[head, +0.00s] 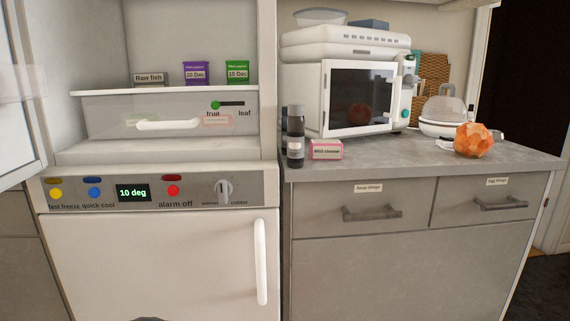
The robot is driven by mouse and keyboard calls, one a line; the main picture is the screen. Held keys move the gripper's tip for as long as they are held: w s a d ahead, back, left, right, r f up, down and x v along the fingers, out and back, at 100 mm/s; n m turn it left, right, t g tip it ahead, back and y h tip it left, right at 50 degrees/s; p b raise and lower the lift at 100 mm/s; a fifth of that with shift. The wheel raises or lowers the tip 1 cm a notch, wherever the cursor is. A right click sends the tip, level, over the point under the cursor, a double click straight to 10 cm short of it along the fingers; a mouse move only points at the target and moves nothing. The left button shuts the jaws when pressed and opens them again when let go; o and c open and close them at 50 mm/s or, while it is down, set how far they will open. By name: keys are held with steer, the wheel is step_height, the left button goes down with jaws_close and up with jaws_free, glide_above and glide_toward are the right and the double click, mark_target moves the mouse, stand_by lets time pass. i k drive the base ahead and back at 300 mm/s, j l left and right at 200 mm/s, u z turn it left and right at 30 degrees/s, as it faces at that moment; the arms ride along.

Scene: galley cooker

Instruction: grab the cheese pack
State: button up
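The cheese pack (326,150) is a small box with pink edges and a pale label reading "Mild cheese". It sits on the grey counter (400,155) near its front left edge, just right of a dark bottle (295,137) and in front of the microwave. My gripper cannot be made out in the head view. Only a small dark rounded shape shows at the bottom edge, and I cannot tell what it is.
A white microwave (325,105) stands behind the pack. An orange faceted object (474,140) and a white domed appliance (442,112) are to the right. The open fridge (180,50) is at left, its door (20,85) swung left. Counter between pack and orange object is clear.

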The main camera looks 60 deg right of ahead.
mark_target(319, 148)
steer(key=z, duration=2.2)
